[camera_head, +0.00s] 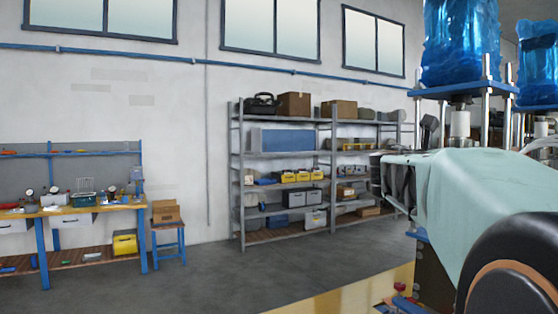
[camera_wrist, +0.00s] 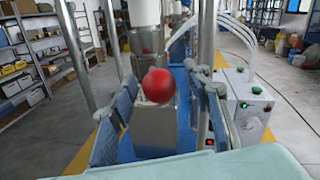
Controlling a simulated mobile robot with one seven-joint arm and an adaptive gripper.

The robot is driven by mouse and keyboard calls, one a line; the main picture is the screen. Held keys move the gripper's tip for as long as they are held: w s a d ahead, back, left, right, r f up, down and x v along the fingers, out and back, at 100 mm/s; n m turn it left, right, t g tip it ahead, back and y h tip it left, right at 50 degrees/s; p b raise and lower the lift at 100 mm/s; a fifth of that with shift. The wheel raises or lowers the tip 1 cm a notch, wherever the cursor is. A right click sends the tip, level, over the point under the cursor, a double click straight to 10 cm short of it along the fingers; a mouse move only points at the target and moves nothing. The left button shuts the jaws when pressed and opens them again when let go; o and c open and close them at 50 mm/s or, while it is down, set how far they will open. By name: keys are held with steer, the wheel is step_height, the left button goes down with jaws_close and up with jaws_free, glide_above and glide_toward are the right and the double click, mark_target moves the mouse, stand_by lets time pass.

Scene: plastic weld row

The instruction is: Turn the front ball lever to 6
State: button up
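My gripper (camera_wrist: 163,92) is open, with one blue-grey finger on each side of the ball in the picture. A gap shows between the ball and each finger. I cannot tell how far the ball lies beyond the fingertips. The lever's shaft and any number marks are hidden or too small to read. The ball is not seen in the head view.
Metal posts stand close around my fingers. A grey control box (camera_wrist: 243,105) with a green button and hoses is at right. In the head view, blue-wrapped machine tops (camera_head: 460,45) stand at right, with shelving (camera_head: 334,190) and a workbench (camera_head: 42,210) behind open floor.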

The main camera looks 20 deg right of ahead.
step_height(320, 180, up, 10)
stand_by(0.7)
